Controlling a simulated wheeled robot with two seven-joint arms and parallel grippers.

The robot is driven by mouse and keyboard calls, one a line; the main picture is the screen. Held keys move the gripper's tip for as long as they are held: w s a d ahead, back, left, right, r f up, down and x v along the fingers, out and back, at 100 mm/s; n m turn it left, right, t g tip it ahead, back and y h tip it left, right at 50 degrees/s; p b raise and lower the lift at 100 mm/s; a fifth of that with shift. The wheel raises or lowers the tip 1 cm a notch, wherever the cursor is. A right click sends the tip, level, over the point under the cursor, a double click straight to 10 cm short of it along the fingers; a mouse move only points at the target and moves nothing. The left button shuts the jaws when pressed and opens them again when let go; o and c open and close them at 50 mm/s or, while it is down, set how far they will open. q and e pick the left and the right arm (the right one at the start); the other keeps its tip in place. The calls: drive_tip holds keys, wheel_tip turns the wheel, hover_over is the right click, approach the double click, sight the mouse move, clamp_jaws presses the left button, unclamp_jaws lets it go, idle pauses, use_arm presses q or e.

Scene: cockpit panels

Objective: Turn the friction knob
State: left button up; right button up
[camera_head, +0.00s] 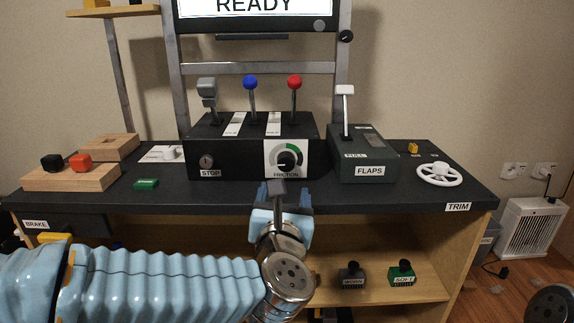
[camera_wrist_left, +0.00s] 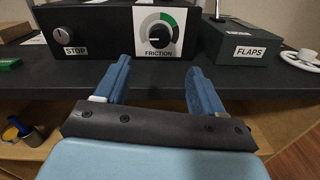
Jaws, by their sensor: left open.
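The friction knob (camera_head: 286,160) is a black dial on a white plate with a green arc, labelled FRICTION, on the front of the black lever box (camera_head: 235,160). In the left wrist view the knob (camera_wrist_left: 159,38) sits straight ahead, between the two fingers in the picture. My left gripper (camera_head: 271,190) is open and empty, with blue fingers. It is in front of the knob, at the table's front edge, apart from it. In the wrist view both fingertips (camera_wrist_left: 162,75) appear below and to either side of the dial plate. My right gripper is not in view.
A grey flaps box (camera_head: 369,160) with a lever stands right of the lever box, and a white trim wheel (camera_head: 440,174) is farther right. The STOP key switch (camera_head: 207,161) is left of the knob. Wooden blocks (camera_head: 70,177) lie at left. The desk edge runs below the gripper.

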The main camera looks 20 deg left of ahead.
sight(286, 165)
use_arm(q)
drive_tip(key=p+x, duration=0.2)
drive_tip(key=x, duration=1.1)
drive_tip(key=c, duration=1.1)
drive_tip(key=shift+o, duration=0.2)
